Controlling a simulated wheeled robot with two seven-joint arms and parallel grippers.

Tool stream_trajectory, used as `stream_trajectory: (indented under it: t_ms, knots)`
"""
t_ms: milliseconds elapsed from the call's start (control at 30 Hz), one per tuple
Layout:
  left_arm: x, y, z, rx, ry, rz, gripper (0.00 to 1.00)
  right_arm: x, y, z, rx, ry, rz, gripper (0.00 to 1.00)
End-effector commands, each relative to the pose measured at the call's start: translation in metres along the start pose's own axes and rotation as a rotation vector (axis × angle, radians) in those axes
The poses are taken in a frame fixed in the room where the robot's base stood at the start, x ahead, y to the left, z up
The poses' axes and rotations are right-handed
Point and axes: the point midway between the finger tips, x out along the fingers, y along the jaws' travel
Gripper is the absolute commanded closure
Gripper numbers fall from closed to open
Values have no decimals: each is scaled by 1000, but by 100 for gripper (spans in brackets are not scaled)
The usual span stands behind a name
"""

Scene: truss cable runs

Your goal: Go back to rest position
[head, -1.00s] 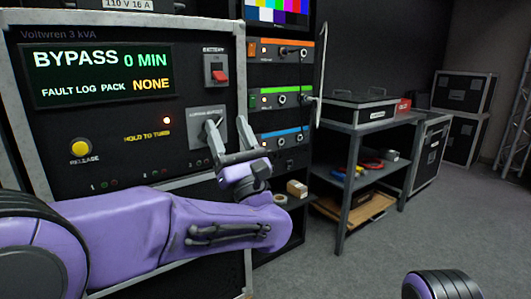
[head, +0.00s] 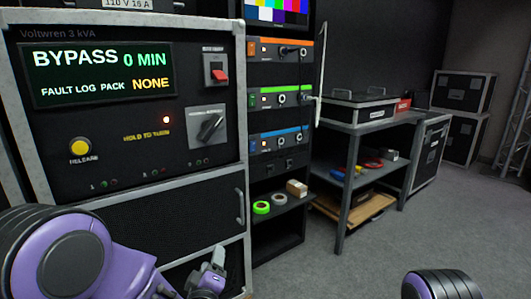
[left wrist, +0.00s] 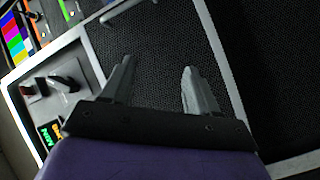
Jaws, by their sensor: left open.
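My left gripper (head: 213,268) is low in the head view, in front of the lower part of the power unit (head: 130,207). Its jaws are apart and empty, and it touches no control. In the left wrist view the two open fingers (left wrist: 157,70) stand before the black mesh panel. The rotary knob (head: 210,127) on its grey plate is uncovered and points up to the right; it also shows in the left wrist view (left wrist: 64,84). The screen (head: 103,73) reads BYPASS, 0 MIN, PACK NONE. My right gripper is out of view.
A red battery switch (head: 220,76) and a yellow release button (head: 80,149) are on the panel. A rack (head: 281,90) with coloured modules stands beside it. A grey cart (head: 350,150) and black cases (head: 463,92) stand further right. Grey floor is clear in front.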

Motion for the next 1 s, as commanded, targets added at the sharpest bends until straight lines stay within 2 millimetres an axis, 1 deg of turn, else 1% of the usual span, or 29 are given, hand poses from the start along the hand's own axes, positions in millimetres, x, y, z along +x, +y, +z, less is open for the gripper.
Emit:
stream_trajectory:
  t_ms: [33,67,100,167,200,267,300,367,400,467,500,567,600,667,700,733,767,800,867,967,1000]
  knots:
    - [-16,-43,10,89,-58,-95,40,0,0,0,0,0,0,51]
    - [-26,-68,16,146,-97,-150,40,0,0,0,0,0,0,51]
    - [-43,-100,22,216,-151,-222,40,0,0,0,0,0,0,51]
    - [-72,-147,30,311,-236,-328,40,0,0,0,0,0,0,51]
    - [-94,-176,34,366,-295,-396,40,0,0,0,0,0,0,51]
    - [-130,-215,39,437,-382,-491,40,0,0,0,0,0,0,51]
    - [-153,-237,40,471,-434,-551,40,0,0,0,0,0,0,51]
    - [-187,-265,40,509,-503,-632,40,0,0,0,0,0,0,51]
    - [-209,-281,40,526,-543,-682,40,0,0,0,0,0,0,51]
    - [-240,-301,38,541,-593,-752,40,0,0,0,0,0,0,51]
    - [-260,-312,36,547,-623,-798,40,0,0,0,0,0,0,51]
    - [-288,-328,32,554,-658,-861,40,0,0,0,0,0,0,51]
    - [-306,-337,30,559,-680,-900,40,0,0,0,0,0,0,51]
    - [-332,-350,29,563,-713,-957,40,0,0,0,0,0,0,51]
    - [-349,-359,30,563,-739,-991,40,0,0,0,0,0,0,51]
    - [-363,-364,34,564,-764,-1011,40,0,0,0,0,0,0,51]
    - [-357,-341,19,563,-752,-1000,40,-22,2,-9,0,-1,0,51]
    - [-356,-329,10,563,-748,-996,40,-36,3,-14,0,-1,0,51]
    - [-357,-314,1,563,-748,-996,40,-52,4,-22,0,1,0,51]
    - [-359,-288,-18,562,-747,-995,40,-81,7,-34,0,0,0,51]
    - [-359,-276,-26,562,-746,-994,40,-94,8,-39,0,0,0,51]
